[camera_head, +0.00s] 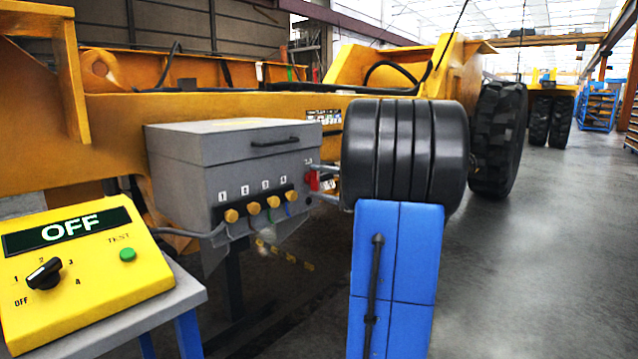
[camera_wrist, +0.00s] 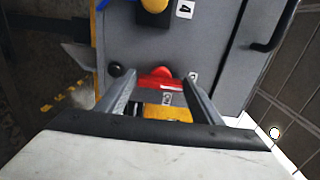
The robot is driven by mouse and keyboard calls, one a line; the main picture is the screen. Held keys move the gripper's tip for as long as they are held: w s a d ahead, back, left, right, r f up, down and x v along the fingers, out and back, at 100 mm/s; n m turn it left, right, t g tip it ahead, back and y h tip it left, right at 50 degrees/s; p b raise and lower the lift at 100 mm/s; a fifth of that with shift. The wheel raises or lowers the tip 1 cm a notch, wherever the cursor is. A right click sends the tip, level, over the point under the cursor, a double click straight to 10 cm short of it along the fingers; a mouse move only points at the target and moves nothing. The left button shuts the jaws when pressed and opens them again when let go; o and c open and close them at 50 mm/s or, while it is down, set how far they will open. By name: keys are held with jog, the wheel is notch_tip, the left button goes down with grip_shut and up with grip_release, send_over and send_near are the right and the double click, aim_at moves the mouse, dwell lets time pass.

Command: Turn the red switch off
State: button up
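The red switch (camera_head: 312,181) is on the right end of the grey control box (camera_head: 190,180), partly hidden by my gripper and arm in the head view. In the wrist view the red switch (camera_wrist: 158,76) shows between my two fingers, with a yellow part and a small white label beside it. My gripper (camera_wrist: 157,82) is open, one finger on each side of the switch in the picture. I cannot tell whether either finger touches it. The switch's exact position is too small to read.
Numbered yellow knobs (camera_head: 258,208) with cables line the box front. A yellow panel (camera_head: 85,285) at the left shows OFF, with a black dial and green button. A large yellow machine (camera_head: 120,120) stands behind. The floor at right (camera_head: 540,230) is clear.

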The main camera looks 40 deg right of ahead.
jog(key=shift+o, duration=1.2)
jog(key=shift+s, duration=0.1)
jog(key=s+d, duration=0.1)
jog(key=s, duration=1.6)
jog(key=shift+d, duration=0.2)
